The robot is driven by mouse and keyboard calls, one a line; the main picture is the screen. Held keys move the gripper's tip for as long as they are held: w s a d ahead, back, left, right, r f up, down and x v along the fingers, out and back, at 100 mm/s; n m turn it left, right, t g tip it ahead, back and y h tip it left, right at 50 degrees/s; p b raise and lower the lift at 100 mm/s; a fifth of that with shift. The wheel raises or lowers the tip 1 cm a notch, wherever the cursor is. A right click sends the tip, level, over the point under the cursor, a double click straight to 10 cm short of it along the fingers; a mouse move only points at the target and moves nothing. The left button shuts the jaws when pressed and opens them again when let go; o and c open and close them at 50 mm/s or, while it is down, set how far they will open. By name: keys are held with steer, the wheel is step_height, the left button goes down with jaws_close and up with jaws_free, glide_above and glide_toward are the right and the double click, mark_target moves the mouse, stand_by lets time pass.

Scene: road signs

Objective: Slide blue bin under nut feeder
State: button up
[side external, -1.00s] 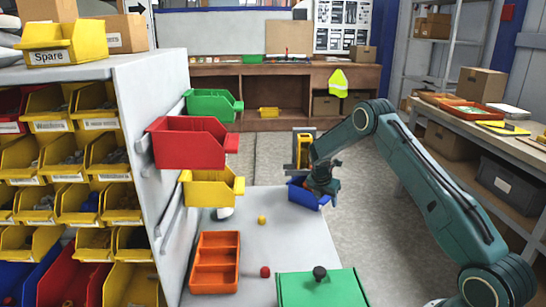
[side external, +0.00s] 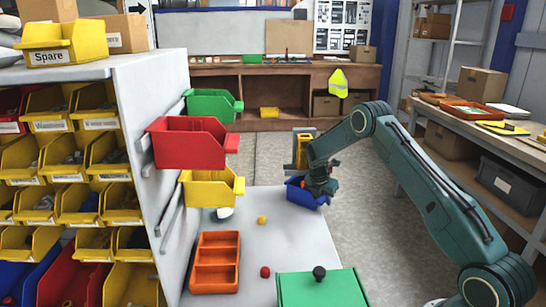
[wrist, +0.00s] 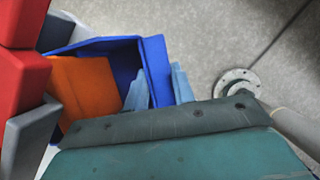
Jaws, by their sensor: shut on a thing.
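The blue bin (side external: 301,194) stands at the far right edge of the grey worktop in the side view, and its open top shows in the wrist view (wrist: 98,46). My gripper (side external: 322,186) is at the bin's right side. In the wrist view, the light-blue fingers (wrist: 158,82) are on either side of the bin's near wall, shut on it. A yellow unit in a grey frame (side external: 303,150), seemingly the nut feeder, stands just behind and above the bin. Its lower end is partly hidden by the bin and gripper.
An orange tray (side external: 216,262), yellow knob (side external: 262,219), red knob (side external: 265,271) and green lidded box (side external: 322,288) are on the worktop (side external: 258,242). Green, red and yellow bins hang on the left panel. An orange part (wrist: 84,88) shows within the bin's outline.

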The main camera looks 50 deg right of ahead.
steer(key=shift+w+a, duration=0.25)
steer(key=shift+w, duration=0.45)
steer(key=shift+w+a, duration=0.25)
steer(key=shift+w, duration=0.45)
steer(key=o, duration=1.1)
steer(key=shift+r, duration=0.1)
steer(key=shift+d+r, duration=0.1)
steer(key=shift+w+r, duration=0.1)
steer(key=shift+r, duration=0.1)
steer(key=shift+a+r, duration=0.2)
steer(key=shift+r, duration=0.35)
steer(key=v, duration=1.1)
steer(key=shift+s+a, duration=0.4)
steer(key=shift+a, duration=0.1)
